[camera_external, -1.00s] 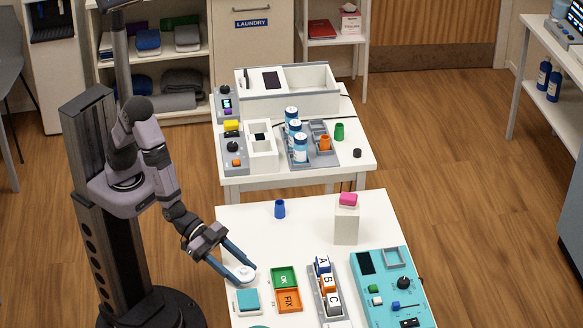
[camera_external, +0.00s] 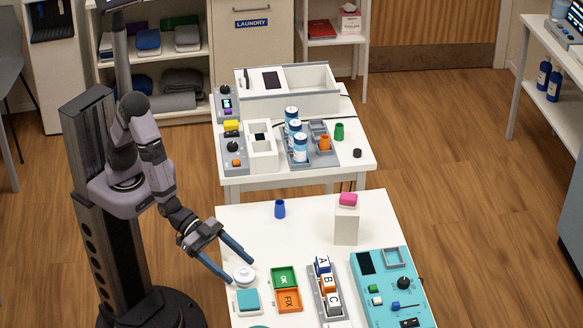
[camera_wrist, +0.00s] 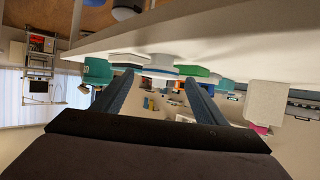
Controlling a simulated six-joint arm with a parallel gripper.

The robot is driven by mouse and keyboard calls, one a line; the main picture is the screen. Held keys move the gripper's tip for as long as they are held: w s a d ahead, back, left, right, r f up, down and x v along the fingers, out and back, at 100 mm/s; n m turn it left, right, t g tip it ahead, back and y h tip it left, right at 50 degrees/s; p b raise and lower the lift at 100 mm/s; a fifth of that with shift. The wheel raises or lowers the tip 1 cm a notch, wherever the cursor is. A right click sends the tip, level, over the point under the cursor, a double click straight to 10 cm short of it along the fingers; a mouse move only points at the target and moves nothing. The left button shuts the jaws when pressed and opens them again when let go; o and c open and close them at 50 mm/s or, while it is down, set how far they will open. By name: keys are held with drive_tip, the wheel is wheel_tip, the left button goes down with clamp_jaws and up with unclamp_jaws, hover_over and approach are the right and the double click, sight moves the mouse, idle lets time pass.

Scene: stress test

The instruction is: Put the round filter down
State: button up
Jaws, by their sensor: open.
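The round filter (camera_external: 244,275), a white disc with a raised knob, rests on the white table (camera_external: 240,232) at its left side. It is just behind a pale square block with a teal top (camera_external: 247,299). My gripper (camera_external: 241,271) is open, with its two blue fingers spread apart around and slightly above the filter. The fingers look clear of it, though the exact gap is hard to judge. In the wrist view the open fingers (camera_wrist: 160,80) have nothing gripped between them. A white round shape beyond their tips may be the filter.
Right of the filter are a green OK tray (camera_external: 284,277) and an orange FIX tray (camera_external: 288,300). Beyond them stand a rack of lettered blocks (camera_external: 328,283) and a teal panel (camera_external: 390,285). A blue cup (camera_external: 280,209) stands behind. The table between is clear.

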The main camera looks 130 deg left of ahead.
drive_tip(key=b+v, duration=0.9)
drive_tip(key=v, duration=0.1)
idle(0.4)
drive_tip(key=s+d+f+m+g+h, duration=0.1)
drive_tip(key=s+f+g+h, duration=0.2)
drive_tip(key=f, duration=0.4)
drive_tip(key=s+a+f+g+y, duration=0.1)
drive_tip(key=s+a+f+g, duration=0.2)
drive_tip(key=s, duration=0.3)
drive_tip(key=s+a+f+g+y, duration=0.1)
drive_tip(key=s+a+f+g, duration=0.2)
drive_tip(key=s+f+g, duration=0.1)
drive_tip(key=s+a+f+n+g+y, duration=0.1)
drive_tip(key=s+a+f+g, duration=0.2)
drive_tip(key=s, duration=0.4)
drive_tip(key=shift+s+f+g, duration=0.3)
drive_tip(key=shift+s, duration=0.05)
